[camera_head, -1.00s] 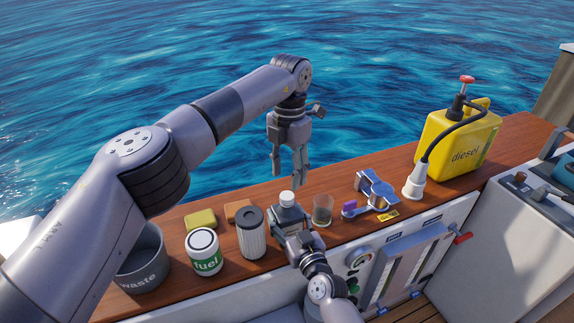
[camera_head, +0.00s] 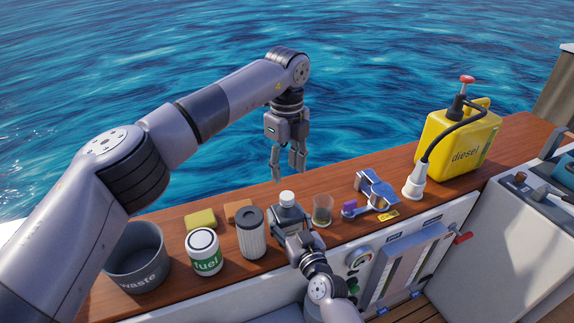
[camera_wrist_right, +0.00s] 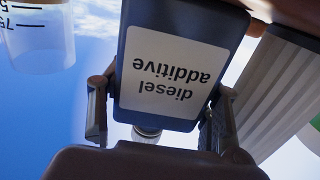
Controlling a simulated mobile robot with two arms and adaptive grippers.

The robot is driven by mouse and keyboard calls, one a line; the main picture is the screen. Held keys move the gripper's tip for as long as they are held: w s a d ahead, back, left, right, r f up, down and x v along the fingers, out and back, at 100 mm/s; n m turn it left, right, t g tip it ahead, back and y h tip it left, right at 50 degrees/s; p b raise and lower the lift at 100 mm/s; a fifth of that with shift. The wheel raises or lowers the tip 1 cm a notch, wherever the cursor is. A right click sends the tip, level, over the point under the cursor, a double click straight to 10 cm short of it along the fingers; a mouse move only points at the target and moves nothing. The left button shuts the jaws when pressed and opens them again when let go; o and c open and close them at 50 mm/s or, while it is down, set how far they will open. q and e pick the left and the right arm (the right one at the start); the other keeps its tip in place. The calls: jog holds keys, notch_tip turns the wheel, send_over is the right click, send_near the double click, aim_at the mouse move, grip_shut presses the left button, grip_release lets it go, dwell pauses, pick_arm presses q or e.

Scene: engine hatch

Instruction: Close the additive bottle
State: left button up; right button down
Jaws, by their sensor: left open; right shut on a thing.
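The dark additive bottle (camera_head: 289,216) stands on the wooden ledge with a white cap (camera_head: 287,197) on top. In the right wrist view the bottle (camera_wrist_right: 165,110) appears upside down, its label reading "diesel additive"; its neck end (camera_wrist_right: 147,133) shows below, partly hidden. My right gripper (camera_head: 292,232) is shut on the bottle from the near side, with one finger on each side of it. My left gripper (camera_head: 288,178) is open and empty, hanging fingers down above and behind the cap, apart from it. Whether the cap is fully tightened cannot be told.
A grey filter (camera_head: 251,233) stands close left of the bottle and a clear cup (camera_head: 322,210) close right. Further left are a fuel can (camera_head: 205,252), sponge (camera_head: 200,219) and waste bin (camera_head: 137,258). A blue-grey tool (camera_head: 376,190) and yellow diesel canister (camera_head: 456,142) stand right.

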aim_at(287, 195)
pick_arm(q)
jog(key=shift+f, duration=4)
grip_shut()
jog(key=m, duration=1.2)
jog(key=shift+m, duration=0.3)
jog(key=m, duration=0.6)
jog(key=shift+m, duration=0.3)
jog(key=m, duration=0.5)
jog(key=shift+o, duration=0.2)
grip_release()
